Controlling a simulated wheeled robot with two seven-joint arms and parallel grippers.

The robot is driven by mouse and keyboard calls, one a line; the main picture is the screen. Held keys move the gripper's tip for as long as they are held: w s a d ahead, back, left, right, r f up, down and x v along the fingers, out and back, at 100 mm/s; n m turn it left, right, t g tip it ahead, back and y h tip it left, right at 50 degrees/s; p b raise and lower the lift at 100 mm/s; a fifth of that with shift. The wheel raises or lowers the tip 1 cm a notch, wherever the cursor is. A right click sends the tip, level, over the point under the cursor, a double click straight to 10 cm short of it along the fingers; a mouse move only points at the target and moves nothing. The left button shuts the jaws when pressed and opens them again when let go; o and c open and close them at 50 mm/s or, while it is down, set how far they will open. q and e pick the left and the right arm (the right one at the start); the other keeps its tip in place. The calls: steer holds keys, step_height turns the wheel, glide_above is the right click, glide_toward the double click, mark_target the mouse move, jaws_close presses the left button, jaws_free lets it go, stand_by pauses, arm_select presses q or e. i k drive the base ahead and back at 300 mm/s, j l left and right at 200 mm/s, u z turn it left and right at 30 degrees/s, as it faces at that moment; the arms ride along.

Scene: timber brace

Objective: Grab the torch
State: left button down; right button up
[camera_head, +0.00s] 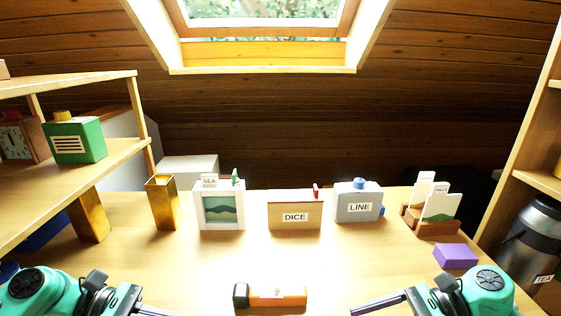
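An orange torch (280,295) with a black end on its left lies on its side on the table, at the front middle in the head view. A pale label shows on its body. My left gripper (160,311) is at the bottom left, apart from the torch, with its fingers partly cut off by the frame edge. My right gripper (375,304) is at the bottom right, its fingers pointing left towards the torch but not touching it. The gap between the fingers cannot be made out on either gripper.
Along the table's (330,257) back stand a brass holder (162,203), a SEA frame (220,209), a DICE box (295,210), a grey LINE case (358,203) and a card rack (431,222). A purple block (456,256) lies right. Shelves flank both sides. The middle is clear.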

mark_target(289, 296)
steer(key=k, duration=1.15)
